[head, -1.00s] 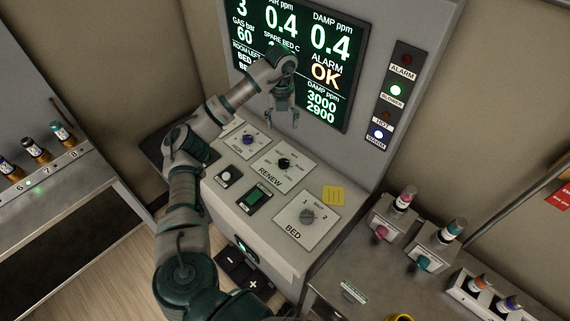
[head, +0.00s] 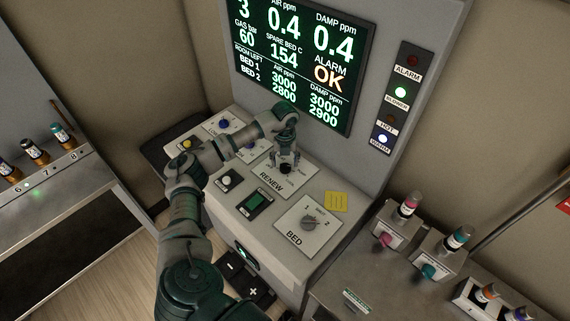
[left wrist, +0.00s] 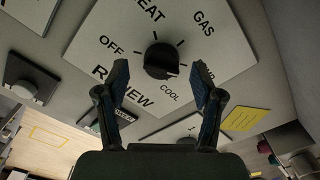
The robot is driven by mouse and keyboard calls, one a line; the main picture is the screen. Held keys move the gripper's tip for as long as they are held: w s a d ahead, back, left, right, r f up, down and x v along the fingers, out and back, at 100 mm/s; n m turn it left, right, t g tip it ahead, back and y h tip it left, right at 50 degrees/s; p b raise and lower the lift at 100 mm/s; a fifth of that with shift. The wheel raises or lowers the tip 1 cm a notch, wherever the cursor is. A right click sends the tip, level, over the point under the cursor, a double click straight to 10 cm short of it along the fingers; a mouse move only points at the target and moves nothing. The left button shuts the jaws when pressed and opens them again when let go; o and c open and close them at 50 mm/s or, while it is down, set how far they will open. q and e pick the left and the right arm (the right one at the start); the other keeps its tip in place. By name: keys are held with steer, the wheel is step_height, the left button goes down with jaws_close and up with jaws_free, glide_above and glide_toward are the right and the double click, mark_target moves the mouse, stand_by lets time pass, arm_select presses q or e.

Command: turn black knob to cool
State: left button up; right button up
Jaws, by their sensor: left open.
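The black knob (left wrist: 161,60) sits on the white RENEW plate (head: 268,182) on the sloped console. In the left wrist view the plate reads OFF, HEAT, GAS, a partly hidden label at right, and COOL at lower right. A light mark on the knob's lower right edge seems to point toward the right, between the hidden label and COOL. My left gripper (left wrist: 162,92) is open, with its fingertips just short of the knob, one to each side. In the head view the left gripper (head: 285,163) hangs right over the knob and partly hides it. My right gripper is not in view.
A BED plate with a grey knob (head: 309,223) lies nearer on the console, beside a yellow note (head: 336,201). The display wall (head: 300,65) rises behind.

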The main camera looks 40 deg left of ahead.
arm_select(q)
steer(key=shift+d+f, duration=0.1)
steer(key=shift+f, duration=0.95)
steer(key=shift+c, duration=0.2)
steer(key=c, duration=1.1)
steer(key=shift+m, duration=0.5)
steer(key=m, duration=0.4)
steer(key=shift+m, duration=0.4)
steer(key=m, duration=0.5)
steer(key=shift+m, duration=0.4)
steer(key=shift+r+m, duration=0.1)
steer(key=shift+m, duration=0.2)
